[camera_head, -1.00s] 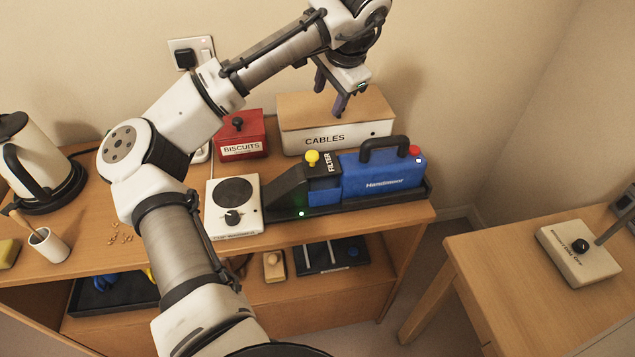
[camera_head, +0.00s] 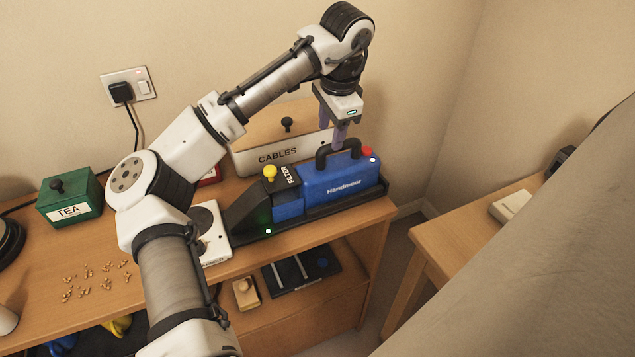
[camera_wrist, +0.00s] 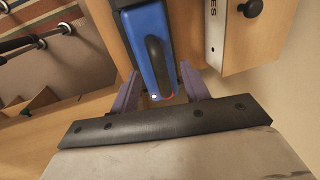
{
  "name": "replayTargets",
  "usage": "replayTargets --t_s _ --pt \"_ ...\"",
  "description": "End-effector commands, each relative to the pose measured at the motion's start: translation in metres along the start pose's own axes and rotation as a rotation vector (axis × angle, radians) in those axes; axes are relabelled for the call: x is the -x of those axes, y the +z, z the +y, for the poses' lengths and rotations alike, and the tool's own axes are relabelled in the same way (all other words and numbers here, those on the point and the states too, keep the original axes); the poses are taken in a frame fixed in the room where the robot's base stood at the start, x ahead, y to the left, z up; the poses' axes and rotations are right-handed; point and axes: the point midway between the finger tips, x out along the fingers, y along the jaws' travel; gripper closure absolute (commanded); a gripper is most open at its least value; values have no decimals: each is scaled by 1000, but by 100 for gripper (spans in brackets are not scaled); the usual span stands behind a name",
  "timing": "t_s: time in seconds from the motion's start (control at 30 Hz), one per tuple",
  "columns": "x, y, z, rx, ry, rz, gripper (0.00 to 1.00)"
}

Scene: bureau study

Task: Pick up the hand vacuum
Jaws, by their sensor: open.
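The hand vacuum (camera_head: 330,181) is blue with a dark nozzle, a black top handle (camera_head: 338,148), a yellow knob and a red button. It sits in a black tray-like base (camera_head: 355,199) on the wooden desk top. My gripper (camera_head: 339,134) is open, pointing down just above the handle end of the vacuum, and holds nothing. In the wrist view the purple fingers of my gripper (camera_wrist: 158,95) stand on either side of the blue body's end, with the black handle (camera_wrist: 157,62) between and ahead of them. Whether the fingers touch it I cannot tell.
The CABLES box (camera_head: 270,157) stands close behind the vacuum. A white unit with a round dark plate (camera_head: 215,243) is beside the nozzle. A green TEA box (camera_head: 70,197) is at left. A large grey surface (camera_head: 540,260) blocks the right foreground.

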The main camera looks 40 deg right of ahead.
Motion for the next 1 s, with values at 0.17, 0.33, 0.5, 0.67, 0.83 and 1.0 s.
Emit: replayTargets --t_s 0.17,0.33,0.5,0.67,0.83,1.0 --pt "-11 0 1 -1 1 -1 54" --pt "-34 2 4 -1 1 -2 54" --pt "-55 2 4 1 -2 -1 54" --pt "-60 1 4 1 -2 1 54" --pt "-60 1 4 1 -2 1 61" --pt "-59 1 4 1 -2 1 83"
